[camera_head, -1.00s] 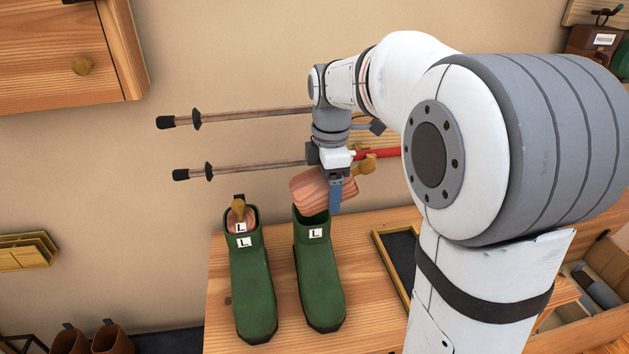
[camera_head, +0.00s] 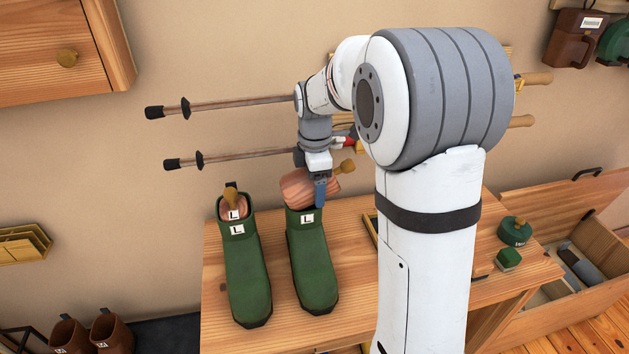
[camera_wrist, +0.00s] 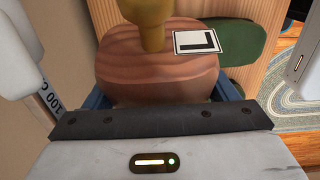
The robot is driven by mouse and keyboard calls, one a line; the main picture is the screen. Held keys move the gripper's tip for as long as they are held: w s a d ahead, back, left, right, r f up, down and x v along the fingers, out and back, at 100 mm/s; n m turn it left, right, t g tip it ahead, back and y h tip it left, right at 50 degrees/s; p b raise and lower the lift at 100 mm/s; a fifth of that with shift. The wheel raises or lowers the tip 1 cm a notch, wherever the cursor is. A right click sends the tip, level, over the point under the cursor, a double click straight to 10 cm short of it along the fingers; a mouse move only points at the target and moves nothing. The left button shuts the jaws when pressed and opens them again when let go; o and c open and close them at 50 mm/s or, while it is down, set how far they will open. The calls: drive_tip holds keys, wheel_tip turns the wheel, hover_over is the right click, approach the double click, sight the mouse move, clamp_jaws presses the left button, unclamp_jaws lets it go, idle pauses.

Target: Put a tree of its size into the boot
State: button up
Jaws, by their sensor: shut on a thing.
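A pair of green boots marked L stands on the wooden bench. The left boot (camera_head: 247,275) holds a wooden tree (camera_head: 231,205) with a knob and an L label. The right boot (camera_head: 312,265) is upright under my gripper (camera_head: 321,188). My gripper is shut on a second wooden boot tree (camera_head: 298,188), held tilted at the right boot's opening. I cannot tell how far its lower end is inside. In the wrist view this tree (camera_wrist: 130,75) sits between the blue fingers, with its knob and a label reading L; part of the green boot (camera_wrist: 246,45) shows beyond.
The bench (camera_head: 350,265) has clear wood in front of the boots. Poles (camera_head: 240,103) are on the wall behind. A green round tin (camera_head: 515,231) and a small green block (camera_head: 508,259) are at the bench's right. Brown boots (camera_head: 108,332) stand low at left.

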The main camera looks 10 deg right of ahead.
drive_tip(key=shift+f, duration=0.25)
drive_tip(key=o, duration=1.3)
drive_tip(key=shift+c, duration=0.2)
drive_tip(key=shift+r+b, duration=0.1)
drive_tip(key=shift+b, duration=0.2)
